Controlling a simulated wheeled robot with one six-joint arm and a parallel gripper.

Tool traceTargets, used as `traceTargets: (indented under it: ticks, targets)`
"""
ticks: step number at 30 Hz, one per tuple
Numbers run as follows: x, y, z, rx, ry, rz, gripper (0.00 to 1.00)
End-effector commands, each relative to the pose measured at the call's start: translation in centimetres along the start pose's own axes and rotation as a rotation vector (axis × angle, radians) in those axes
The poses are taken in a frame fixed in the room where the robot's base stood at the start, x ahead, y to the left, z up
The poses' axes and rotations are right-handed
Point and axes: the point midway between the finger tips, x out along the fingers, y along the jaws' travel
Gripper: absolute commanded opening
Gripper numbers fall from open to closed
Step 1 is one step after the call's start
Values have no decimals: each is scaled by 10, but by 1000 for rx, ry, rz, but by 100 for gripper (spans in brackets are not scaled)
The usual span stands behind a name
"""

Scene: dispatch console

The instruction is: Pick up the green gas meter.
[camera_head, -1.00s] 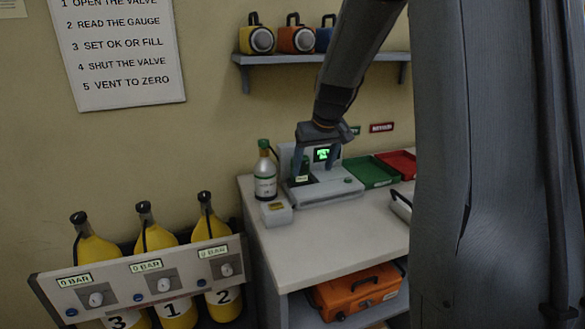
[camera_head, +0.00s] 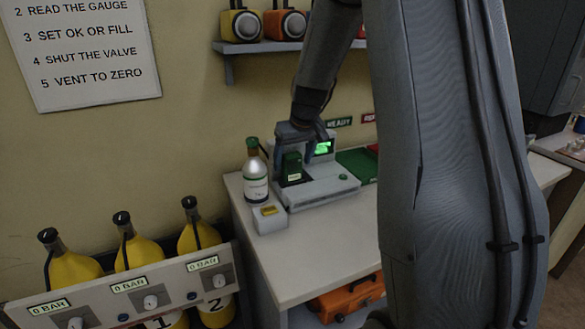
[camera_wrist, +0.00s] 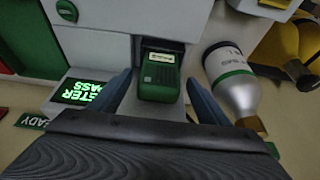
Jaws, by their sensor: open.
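The green gas meter (camera_head: 291,166) stands upright in the grey docking station (camera_head: 325,190) on the white counter. In the wrist view the green gas meter (camera_wrist: 159,77) sits between my two fingers, with a pale label at one end. My gripper (camera_head: 304,150) is above the station and open, one finger on each side of the meter. In the wrist view my gripper (camera_wrist: 160,95) shows a gap between each finger and the meter. The station's lit screen (camera_wrist: 82,95) shows green text, partly reading "PASS".
A silver gas bottle with a green band (camera_head: 256,176) stands close to the left of the station. A small grey box (camera_head: 269,218) is in front of it. A green tray (camera_head: 358,164) lies to the right. The counter front (camera_head: 290,255) is clear.

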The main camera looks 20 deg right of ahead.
Motion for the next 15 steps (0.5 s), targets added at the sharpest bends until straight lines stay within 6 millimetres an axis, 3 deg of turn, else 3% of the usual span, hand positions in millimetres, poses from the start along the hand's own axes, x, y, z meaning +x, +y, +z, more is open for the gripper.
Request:
traceTargets:
  ticks: [7,15]
  targets:
    - [28,1,3,2,-2,1,70]
    - [33,2,3,4,0,2,70]
